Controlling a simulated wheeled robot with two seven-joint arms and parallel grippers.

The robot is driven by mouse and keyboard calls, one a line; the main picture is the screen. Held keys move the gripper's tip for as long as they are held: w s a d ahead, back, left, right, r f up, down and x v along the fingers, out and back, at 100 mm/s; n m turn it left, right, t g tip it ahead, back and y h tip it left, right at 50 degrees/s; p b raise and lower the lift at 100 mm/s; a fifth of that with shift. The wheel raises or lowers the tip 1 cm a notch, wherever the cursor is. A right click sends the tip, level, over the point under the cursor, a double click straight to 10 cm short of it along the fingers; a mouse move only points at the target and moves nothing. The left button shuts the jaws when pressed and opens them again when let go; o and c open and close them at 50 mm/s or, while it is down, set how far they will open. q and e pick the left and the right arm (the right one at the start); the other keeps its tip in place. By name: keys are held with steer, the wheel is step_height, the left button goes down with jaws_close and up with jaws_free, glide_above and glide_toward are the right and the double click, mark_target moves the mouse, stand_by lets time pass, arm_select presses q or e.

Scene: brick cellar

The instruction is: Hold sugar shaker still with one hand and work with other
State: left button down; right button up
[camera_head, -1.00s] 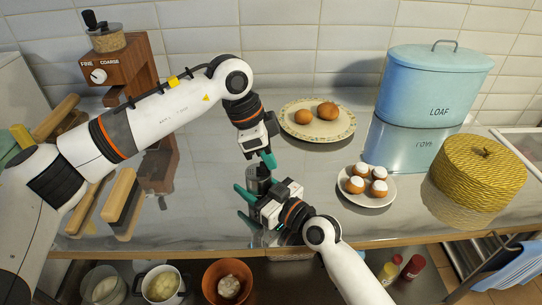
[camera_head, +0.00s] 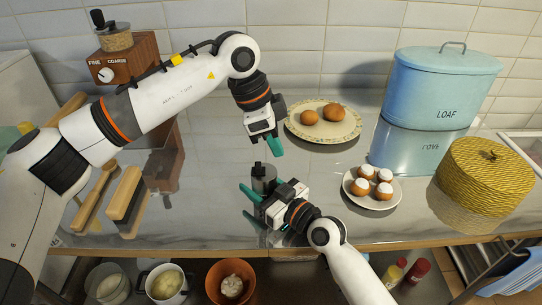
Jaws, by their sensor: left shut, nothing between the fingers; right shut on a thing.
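The sugar shaker (camera_head: 264,178) is a small dark grey metal cylinder with a little knob on its top. It is upright near the front edge of the shiny counter. My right gripper (camera_head: 252,203) is shut on it from the front right, with teal fingers around its body. The gripper hides part of the shaker's lower side. My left gripper (camera_head: 275,148) is shut and empty. It points down just behind and above the shaker's knob, apart from it in the picture.
A blue LOAF tin (camera_head: 440,95) and a yellow woven basket (camera_head: 484,178) stand farther right. Brushes (camera_head: 124,193) and a wooden grinder (camera_head: 128,62) are at left.

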mark_target(264, 170)
steer(key=shift+s+a, duration=0.1)
steer(key=shift+a, duration=0.1)
arm_select(q)
steer(key=v, duration=0.6)
steer(key=shift+a, duration=0.15)
arm_select(e)
steer(key=shift+d, duration=0.1)
arm_select(q)
steer(key=shift+s+r, duration=0.1)
arm_select(e)
steer(key=o, duration=1.1)
steer(key=v, duration=1.2)
